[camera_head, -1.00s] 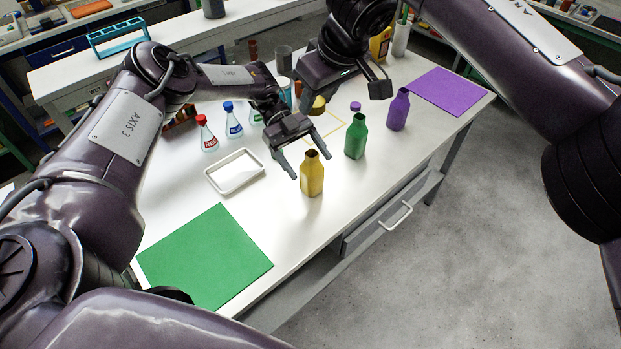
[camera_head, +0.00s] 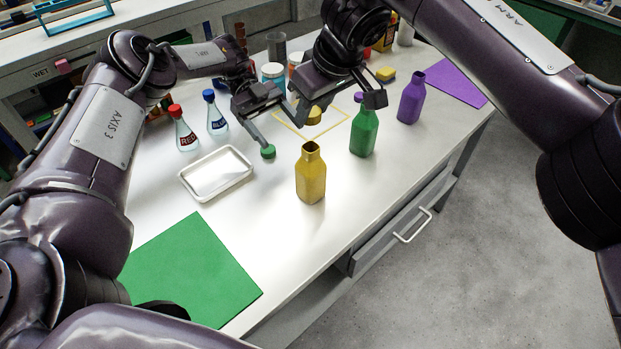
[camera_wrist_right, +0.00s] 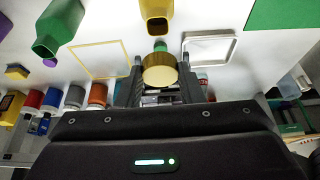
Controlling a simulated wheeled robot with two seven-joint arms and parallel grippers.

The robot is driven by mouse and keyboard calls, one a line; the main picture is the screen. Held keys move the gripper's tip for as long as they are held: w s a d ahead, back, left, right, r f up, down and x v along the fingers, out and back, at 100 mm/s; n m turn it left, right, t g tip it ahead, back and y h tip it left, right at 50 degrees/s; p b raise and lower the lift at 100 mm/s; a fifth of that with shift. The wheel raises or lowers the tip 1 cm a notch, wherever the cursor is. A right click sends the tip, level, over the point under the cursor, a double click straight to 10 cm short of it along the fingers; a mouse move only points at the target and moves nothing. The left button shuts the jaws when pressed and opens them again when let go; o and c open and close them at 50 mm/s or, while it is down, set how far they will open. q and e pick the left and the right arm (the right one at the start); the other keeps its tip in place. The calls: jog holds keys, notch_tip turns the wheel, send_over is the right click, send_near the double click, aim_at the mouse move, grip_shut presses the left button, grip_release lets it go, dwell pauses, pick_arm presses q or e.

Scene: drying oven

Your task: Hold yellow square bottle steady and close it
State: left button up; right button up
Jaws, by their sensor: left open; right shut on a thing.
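The yellow square bottle (camera_head: 311,180) stands upright and uncapped on the white table in the head view. It also shows at the top of the right wrist view (camera_wrist_right: 157,14). My right gripper (camera_head: 335,104) is shut on a yellow cap (camera_head: 314,115), held above and behind the bottle, apart from its neck. The cap (camera_wrist_right: 160,70) sits between the fingers in the right wrist view. My left gripper (camera_head: 284,134) is open and empty, behind and left of the bottle, not touching it; its far finger is partly hidden near the right gripper.
A green bottle (camera_head: 363,135) and a purple bottle (camera_head: 411,100) stand to the right. A green cap (camera_head: 267,152) lies near my left fingertip. A white tray (camera_head: 190,190), red-capped flask (camera_head: 184,132) and blue-capped flask (camera_head: 215,115) are left.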

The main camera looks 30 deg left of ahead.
pick_arm(q)
jog(key=shift+d+f, duration=0.1)
pick_arm(e)
jog(key=shift+w+a+f, duration=0.1)
pick_arm(q)
send_near(320, 181)
jog(key=x, duration=0.6)
jog(key=shift+s+d+f, duration=0.2)
jog(key=shift+d, duration=0.15)
jog(key=c, duration=1.5)
pick_arm(e)
send_over(311, 147)
jog(key=shift+d+f, duration=0.2)
jog(key=shift+f, duration=1.05)
jog(key=shift+d+f, duration=0.2)
jog(key=shift+f, duration=1)
jog(key=shift+f, duration=0.1)
jog(key=shift+f, duration=0.8)
jog(key=shift+f, duration=0.55)
